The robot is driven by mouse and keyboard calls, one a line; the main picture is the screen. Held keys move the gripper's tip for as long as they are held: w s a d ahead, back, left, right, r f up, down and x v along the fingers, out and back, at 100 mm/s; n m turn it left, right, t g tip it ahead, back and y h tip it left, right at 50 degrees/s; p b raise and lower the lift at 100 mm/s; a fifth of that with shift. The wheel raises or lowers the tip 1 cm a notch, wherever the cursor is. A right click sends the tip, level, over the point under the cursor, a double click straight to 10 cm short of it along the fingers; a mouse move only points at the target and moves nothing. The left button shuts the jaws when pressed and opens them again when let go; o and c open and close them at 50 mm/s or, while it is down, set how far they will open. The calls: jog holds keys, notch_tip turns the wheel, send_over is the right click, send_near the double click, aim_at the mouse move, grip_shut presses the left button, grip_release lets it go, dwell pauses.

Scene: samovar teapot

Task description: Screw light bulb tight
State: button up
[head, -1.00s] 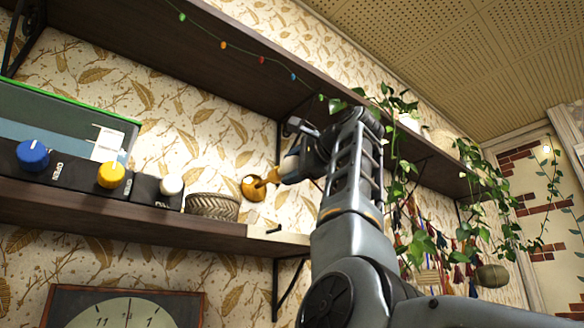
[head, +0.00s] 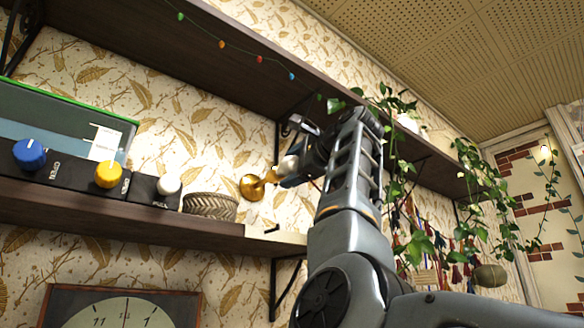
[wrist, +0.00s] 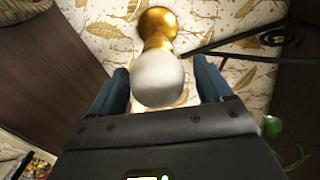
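The light bulb (wrist: 160,84) is white and round. It sits at the end of a brass wall fitting (wrist: 157,24), seen in the wrist view. In the head view the bulb (head: 287,165) shows as a small white patch by my gripper, and the brass fitting (head: 252,187) is on the wall to its left. My gripper (wrist: 160,68) is open. Its two blue fingers stand on either side of the bulb, with a narrow gap visible at each side. The bulb's screw base and thread are hidden.
A wooden shelf (head: 120,218) with a woven basket (head: 210,206) and a box with knobs is at left, below the fitting. Another shelf (head: 190,50) runs above. A hanging plant (head: 410,170) is right of my arm. A clock (head: 122,308) hangs below.

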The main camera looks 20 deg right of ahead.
aim_at(296, 165)
jog(key=shift+s+f, duration=0.1)
jog(key=shift+s, duration=0.2)
jog(key=b+v, duration=0.3)
jog(key=v, duration=0.4)
jog(key=n, duration=1.3)
jog(key=w+n, duration=0.1)
jog(key=n, duration=0.5)
jog(key=shift+a+n, duration=0.3)
jog(key=shift+a, duration=0.1)
jog(key=shift+p+x, duration=1.5)
jog(key=shift+x, duration=2.4)
